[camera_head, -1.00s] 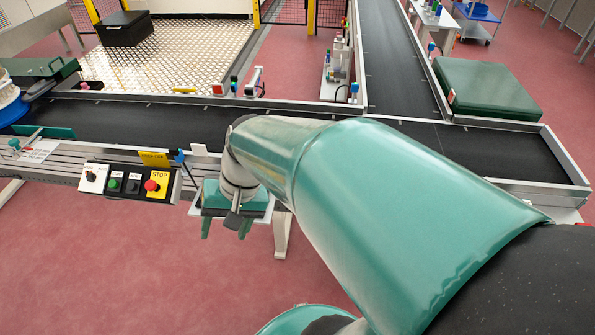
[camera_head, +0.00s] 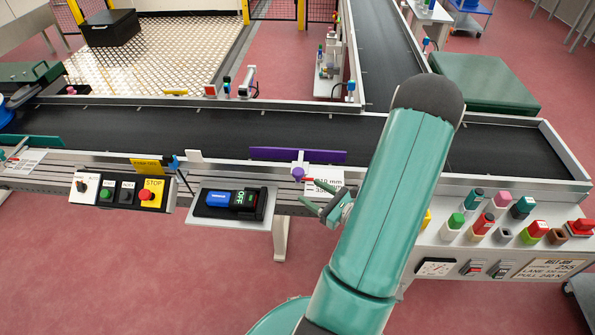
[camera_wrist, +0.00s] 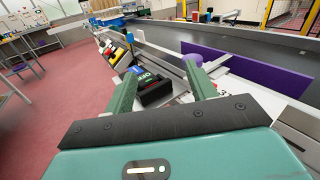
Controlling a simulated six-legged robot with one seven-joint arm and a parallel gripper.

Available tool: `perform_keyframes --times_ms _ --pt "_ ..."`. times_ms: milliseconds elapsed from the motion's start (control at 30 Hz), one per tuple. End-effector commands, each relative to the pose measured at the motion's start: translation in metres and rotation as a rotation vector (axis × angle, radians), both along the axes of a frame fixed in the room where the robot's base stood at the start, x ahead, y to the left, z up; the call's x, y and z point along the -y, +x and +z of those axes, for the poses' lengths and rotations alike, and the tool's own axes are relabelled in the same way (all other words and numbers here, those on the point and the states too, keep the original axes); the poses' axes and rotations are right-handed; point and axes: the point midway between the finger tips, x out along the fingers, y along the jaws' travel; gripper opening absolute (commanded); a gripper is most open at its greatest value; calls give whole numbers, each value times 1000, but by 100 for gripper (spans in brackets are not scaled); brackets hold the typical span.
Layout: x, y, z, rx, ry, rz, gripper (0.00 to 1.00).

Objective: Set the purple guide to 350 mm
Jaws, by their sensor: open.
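The purple guide (camera_head: 270,154) is a long flat bar along the near edge of the black belt, and it also shows at the right of the wrist view (camera_wrist: 280,75). Its purple knob (camera_head: 298,171) stands on the grey rail in front of it. A white card (camera_head: 325,187) with mm figures lies to the right of the knob, partly hidden by my gripper. My gripper (camera_head: 311,194) is open and empty, with its fingers pointing left near the card. In the wrist view the knob (camera_wrist: 193,60) appears just beyond the right fingertip; contact cannot be told.
A black device with a blue part and green lettering (camera_head: 230,199) sits on a pale plate left of my gripper. A button box with a red stop button (camera_head: 147,195) is further left. A panel of coloured knobs (camera_head: 485,228) is at right. A green guide (camera_head: 35,141) is far left.

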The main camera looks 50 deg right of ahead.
Motion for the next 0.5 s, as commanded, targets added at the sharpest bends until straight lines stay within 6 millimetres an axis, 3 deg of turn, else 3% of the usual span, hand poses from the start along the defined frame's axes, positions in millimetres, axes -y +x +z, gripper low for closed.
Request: perform_keyframes --times_ms 100,233,367,500 --pt "24 -20 -22 11 60 -140 56" --pt "34 -25 -30 16 79 -197 56" --pt "35 -12 -30 17 79 -198 56" --pt "37 14 -30 17 77 -193 56"
